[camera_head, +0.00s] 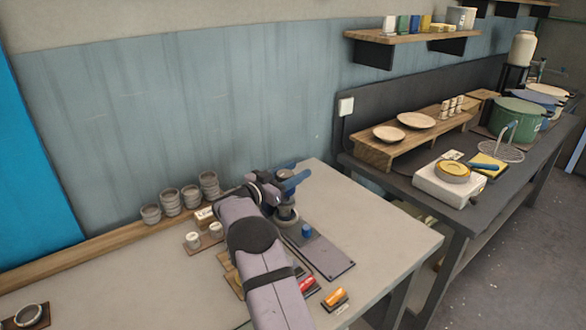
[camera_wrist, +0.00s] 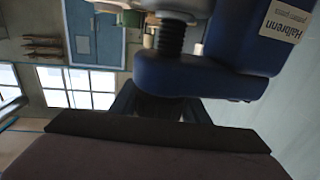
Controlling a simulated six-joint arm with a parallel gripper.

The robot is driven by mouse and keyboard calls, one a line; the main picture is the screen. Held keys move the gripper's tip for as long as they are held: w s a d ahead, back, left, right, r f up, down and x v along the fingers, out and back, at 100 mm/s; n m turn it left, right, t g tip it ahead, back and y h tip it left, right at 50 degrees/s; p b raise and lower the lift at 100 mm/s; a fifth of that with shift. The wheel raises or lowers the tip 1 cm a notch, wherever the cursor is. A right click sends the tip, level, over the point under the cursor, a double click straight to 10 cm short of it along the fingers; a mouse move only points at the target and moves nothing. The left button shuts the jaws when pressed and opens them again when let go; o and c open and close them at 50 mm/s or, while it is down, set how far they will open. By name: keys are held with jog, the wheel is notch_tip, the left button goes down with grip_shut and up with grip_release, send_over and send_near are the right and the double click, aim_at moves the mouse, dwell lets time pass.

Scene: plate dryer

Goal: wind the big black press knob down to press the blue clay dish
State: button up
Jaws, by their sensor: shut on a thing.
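The blue press (camera_head: 293,180) stands near the back of the pale bench. In the wrist view its blue arm (camera_wrist: 200,78) and dark threaded screw (camera_wrist: 170,38) are close above my gripper (camera_wrist: 158,112). My gripper also shows in the head view (camera_head: 275,192), reaching the press from the front left. It is shut on the big black press knob (camera_wrist: 160,107), a dark shape mostly hidden between the fingers at the screw's end. I cannot make out the blue clay dish for certain; the arm and press block much of that spot.
A dark plate (camera_head: 326,256) with a small blue piece (camera_head: 307,230) lies right of my arm. The bench's right end is clear.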

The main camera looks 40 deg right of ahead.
aim_at(285, 178)
jog(key=shift+s+r+m+g, duration=0.1)
jog(key=shift+s+m+g, duration=0.15)
jog(key=shift+m+g, duration=0.95)
jog(key=shift+g, duration=0.4)
jog(key=shift+s+r+g, duration=0.1)
jog(key=shift+s+g, duration=0.05)
jog(key=shift+g, duration=0.15)
jog(key=o, duration=1.1)
jog(key=shift+c, duration=0.2)
jog(key=shift+a+b, duration=0.4)
jog(key=shift+a, duration=0.2)
jog(key=a+b, duration=0.1)
jog(key=a, duration=0.5)
jog(key=shift+w+b, duration=0.25)
jog(key=shift+b, duration=0.15)
